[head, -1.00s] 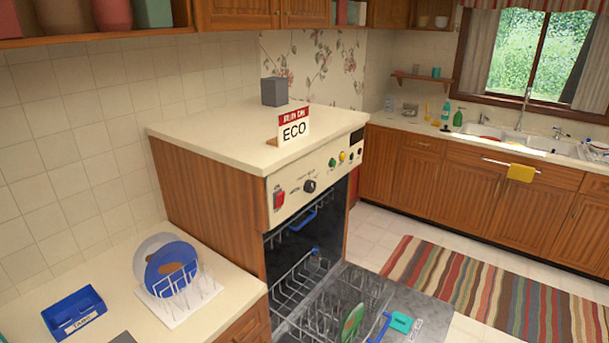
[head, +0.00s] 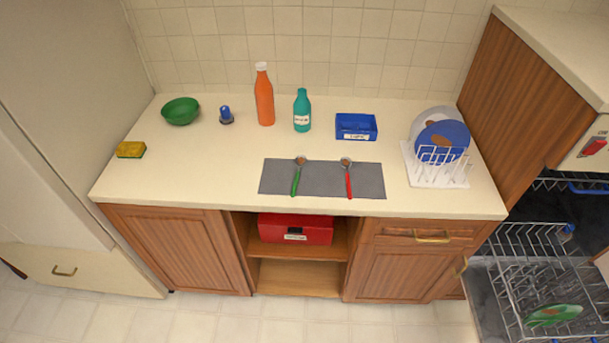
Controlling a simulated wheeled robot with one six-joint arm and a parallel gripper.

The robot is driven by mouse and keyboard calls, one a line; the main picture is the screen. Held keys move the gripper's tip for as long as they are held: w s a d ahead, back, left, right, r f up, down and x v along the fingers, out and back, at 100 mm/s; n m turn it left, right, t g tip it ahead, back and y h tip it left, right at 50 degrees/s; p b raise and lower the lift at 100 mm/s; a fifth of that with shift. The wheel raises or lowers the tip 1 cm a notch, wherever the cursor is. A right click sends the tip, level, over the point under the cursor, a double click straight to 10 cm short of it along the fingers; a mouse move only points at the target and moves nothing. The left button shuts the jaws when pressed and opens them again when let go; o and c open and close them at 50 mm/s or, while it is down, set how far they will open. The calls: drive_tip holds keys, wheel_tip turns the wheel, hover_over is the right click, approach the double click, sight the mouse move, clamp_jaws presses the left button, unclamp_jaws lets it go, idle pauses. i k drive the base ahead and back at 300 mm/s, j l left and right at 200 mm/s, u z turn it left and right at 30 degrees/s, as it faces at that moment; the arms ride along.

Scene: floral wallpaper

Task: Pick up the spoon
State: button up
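Two spoons lie on a grey mat (head: 322,178) on the counter in the head view. The green-handled spoon (head: 297,178) is on the left of the mat. The red-handled spoon (head: 347,180) is on its right. Each has a brownish patch in its bowl, and each handle points toward the counter's front edge. My gripper is not in view.
On the counter (head: 225,170) stand a green bowl (head: 181,111), an orange bottle (head: 264,97), a teal bottle (head: 302,111), a blue box (head: 356,127) and a rack (head: 436,174) with plates. The open dishwasher (head: 530,270) is at right. The floor in front is clear.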

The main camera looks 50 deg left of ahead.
sight(345, 162)
drive_tip(key=u, duration=1.6)
drive_tip(key=z, duration=2.05)
drive_tip(key=u, duration=2.1)
drive_tip(key=i+l+u, duration=0.3)
drive_tip(key=i, duration=0.3)
drive_tip(key=i+l+u, duration=0.35)
drive_tip(key=i, duration=0.2)
